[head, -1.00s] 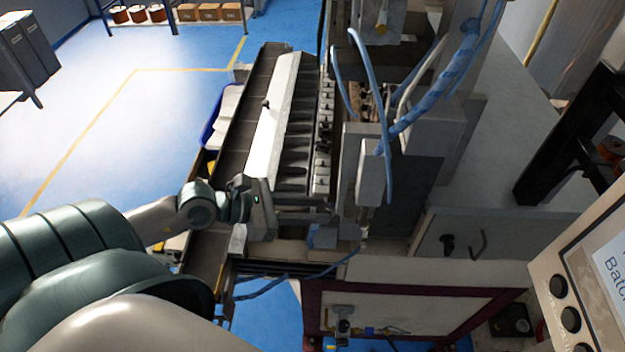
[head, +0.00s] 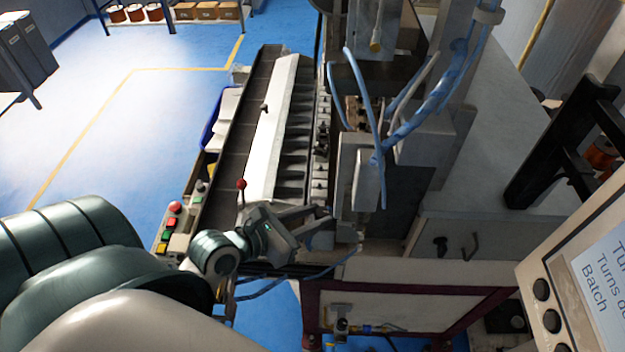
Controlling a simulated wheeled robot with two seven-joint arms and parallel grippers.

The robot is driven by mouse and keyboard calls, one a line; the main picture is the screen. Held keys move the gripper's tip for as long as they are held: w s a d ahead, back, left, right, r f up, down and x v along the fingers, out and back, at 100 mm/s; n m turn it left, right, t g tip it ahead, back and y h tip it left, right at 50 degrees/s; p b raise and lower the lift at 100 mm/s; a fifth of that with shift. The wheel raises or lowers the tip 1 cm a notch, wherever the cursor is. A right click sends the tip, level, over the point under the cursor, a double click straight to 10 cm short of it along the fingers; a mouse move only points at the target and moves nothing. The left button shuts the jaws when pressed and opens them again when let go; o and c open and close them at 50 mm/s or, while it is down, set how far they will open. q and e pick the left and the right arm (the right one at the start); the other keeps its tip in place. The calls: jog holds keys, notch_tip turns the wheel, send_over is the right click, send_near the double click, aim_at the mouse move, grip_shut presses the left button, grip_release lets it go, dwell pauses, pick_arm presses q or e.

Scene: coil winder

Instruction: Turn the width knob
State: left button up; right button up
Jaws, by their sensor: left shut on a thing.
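My left gripper (head: 318,217) reaches in from the lower left to the near end of the coil winder's guide rail. Its two fingers point right and are closed around a small part there, which I take to be the width knob. The fingers and the gripper body hide most of this part, so its shape and angle cannot be made out. The coil winder (head: 440,190) stands in the middle and right. My right gripper is not in view.
A red-knobbed lever (head: 241,184) stands close behind my left wrist. A button box (head: 172,225) is on the left side. Blue hoses (head: 362,100) hang over the winding head. A control panel with a screen (head: 600,265) is at the lower right. Open blue floor (head: 110,130) lies left.

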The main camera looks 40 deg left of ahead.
pick_arm(q)
jog(key=shift+n+y, duration=0.3)
jog(key=shift+y, duration=0.1)
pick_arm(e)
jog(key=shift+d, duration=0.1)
pick_arm(q)
jog(key=o, duration=1.1)
jog(key=shift+s+a+r, duration=0.1)
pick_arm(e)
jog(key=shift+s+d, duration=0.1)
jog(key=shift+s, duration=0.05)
